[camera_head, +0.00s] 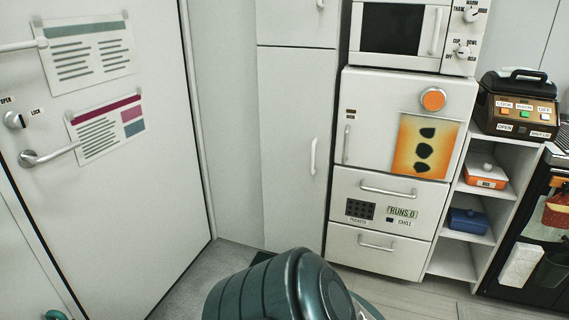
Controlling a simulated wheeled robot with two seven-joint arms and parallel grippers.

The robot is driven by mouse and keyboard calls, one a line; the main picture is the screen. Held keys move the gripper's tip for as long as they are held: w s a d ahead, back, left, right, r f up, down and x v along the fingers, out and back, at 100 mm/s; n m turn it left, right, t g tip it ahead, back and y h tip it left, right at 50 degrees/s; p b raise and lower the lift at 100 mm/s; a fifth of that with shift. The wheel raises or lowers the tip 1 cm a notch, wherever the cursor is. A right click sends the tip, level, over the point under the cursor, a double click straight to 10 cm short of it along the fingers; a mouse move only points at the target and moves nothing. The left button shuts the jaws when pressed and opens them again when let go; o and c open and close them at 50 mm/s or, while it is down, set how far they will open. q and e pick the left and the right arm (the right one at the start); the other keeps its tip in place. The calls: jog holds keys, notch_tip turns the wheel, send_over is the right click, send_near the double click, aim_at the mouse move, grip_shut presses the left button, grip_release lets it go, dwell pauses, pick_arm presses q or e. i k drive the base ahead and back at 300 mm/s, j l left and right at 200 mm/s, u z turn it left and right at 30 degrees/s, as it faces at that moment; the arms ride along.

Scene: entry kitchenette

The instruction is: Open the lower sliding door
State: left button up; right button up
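No door in view can be made out for certain as the lower sliding door. At the right edge stands a dark-framed unit (508,262) with items showing at its front; I cannot tell whether that front slides. The tall white cabinet (290,140) has an upper and a lower door, and the lower one, with a vertical handle (313,156), looks shut. Neither of my grippers is in view.
A white fridge (365,165) with two closed drawers below stands beneath a microwave (400,28). Open shelves (452,262) stand to its right. A dark teal rounded object (270,290) blocks the bottom centre. A white door (150,190) fills the left.

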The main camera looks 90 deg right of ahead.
aim_at(296, 85)
jog(key=z, duration=2.85)
